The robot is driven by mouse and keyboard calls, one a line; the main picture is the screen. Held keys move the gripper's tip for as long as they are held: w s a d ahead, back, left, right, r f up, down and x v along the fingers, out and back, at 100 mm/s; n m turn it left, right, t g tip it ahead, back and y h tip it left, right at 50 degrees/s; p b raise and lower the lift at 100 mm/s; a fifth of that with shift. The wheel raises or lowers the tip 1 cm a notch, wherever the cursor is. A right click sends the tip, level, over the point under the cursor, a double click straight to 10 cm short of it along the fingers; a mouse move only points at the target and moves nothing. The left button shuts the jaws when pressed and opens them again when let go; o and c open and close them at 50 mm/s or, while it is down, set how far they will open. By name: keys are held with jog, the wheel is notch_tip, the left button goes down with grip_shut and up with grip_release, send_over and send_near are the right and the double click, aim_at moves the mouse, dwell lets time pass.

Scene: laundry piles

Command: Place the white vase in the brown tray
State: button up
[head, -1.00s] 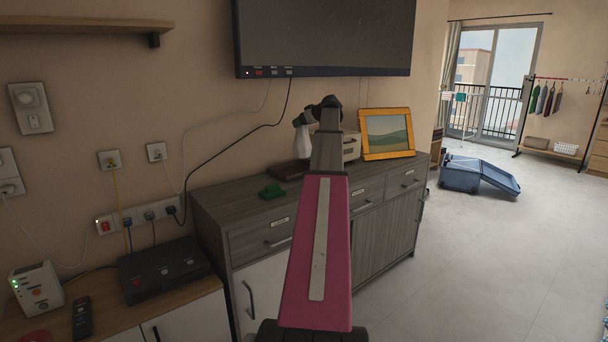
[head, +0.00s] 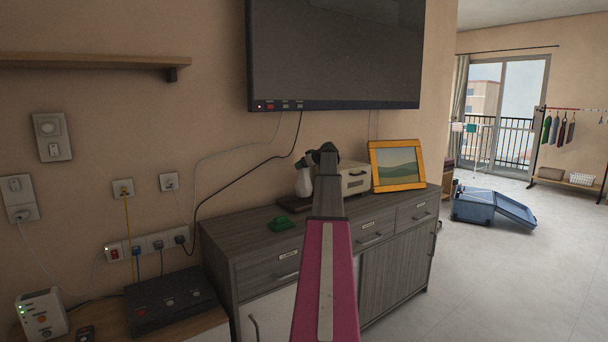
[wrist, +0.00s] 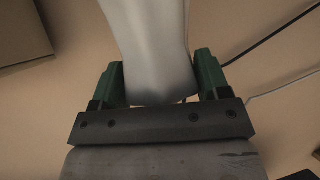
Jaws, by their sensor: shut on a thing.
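The white vase (head: 303,181) is upright on the far side of my arm, at the dresser's back. In the wrist view the vase (wrist: 155,45) sits between the green fingers of my gripper (wrist: 160,78), which is shut on it. In the head view my gripper (head: 302,164) is small and partly hidden by my arm. The brown tray (head: 291,204) lies on the dresser top below the vase, partly hidden by my arm. The vase's base appears at or just above the tray; I cannot tell whether they touch.
A grey dresser (head: 262,252) carries a green object (head: 282,223), a cream box-shaped appliance (head: 355,178) right of the vase and a yellow picture frame (head: 397,166). A television (head: 335,50) hangs above. Open floor (head: 480,270) lies to the right.

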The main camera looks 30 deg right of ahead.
aim_at(304, 172)
jog(key=shift+f, duration=2)
jog(key=o, duration=1.4)
jog(key=shift+o, duration=0.2)
jog(key=v, duration=1.2)
jog(key=shift+s, duration=0.1)
